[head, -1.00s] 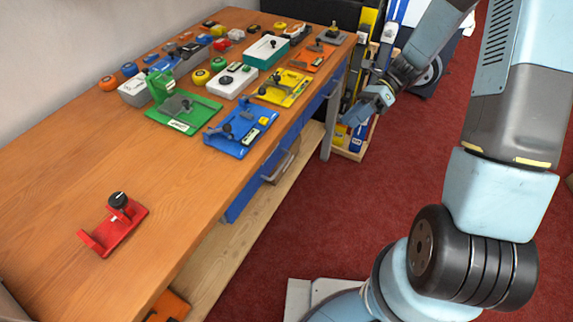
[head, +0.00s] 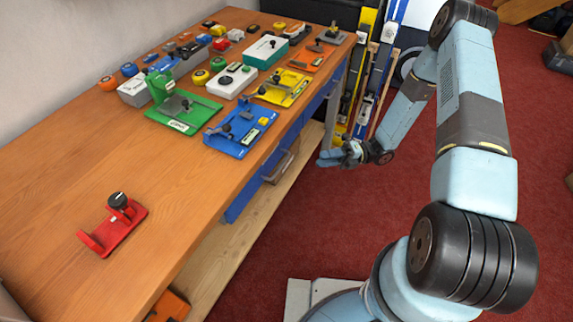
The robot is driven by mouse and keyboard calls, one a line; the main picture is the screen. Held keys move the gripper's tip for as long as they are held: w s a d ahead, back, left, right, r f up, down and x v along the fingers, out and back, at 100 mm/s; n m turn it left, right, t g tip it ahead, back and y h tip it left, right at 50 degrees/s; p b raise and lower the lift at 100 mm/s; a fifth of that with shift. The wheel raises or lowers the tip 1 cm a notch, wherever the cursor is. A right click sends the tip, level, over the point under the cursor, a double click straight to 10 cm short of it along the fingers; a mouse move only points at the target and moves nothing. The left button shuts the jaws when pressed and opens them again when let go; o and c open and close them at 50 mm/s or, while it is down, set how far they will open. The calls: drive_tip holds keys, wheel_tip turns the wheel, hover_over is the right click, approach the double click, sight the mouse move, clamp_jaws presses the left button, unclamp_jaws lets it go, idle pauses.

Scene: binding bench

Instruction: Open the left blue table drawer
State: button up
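The blue table drawers run under the right edge of the wooden table. The nearer, left blue drawer (head: 240,203) shows its front in the head view, seen at a steep angle, with a grey handle (head: 278,168) on it; it looks closed. A further blue drawer front (head: 312,113) lies beyond it. My gripper (head: 328,158) is to the right of the table, off the drawer fronts, pointing left toward them. It touches nothing that I can see. Its fingers are small and seen from the side, so their opening is unclear.
The wooden table (head: 165,215) holds a red clamp device (head: 116,225), a blue one (head: 237,133), a green one (head: 184,107) and several other items. A lower wooden shelf (head: 215,262) sticks out under the drawers. Skis (head: 371,85) stand behind my gripper.

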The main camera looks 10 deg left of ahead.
drive_tip(key=x, duration=1.3)
drive_tip(key=shift+s+a, duration=0.15)
drive_tip(key=shift+a, duration=0.2)
drive_tip(key=shift+r, duration=0.15)
drive_tip(key=shift+c, duration=0.5)
clamp_jaws()
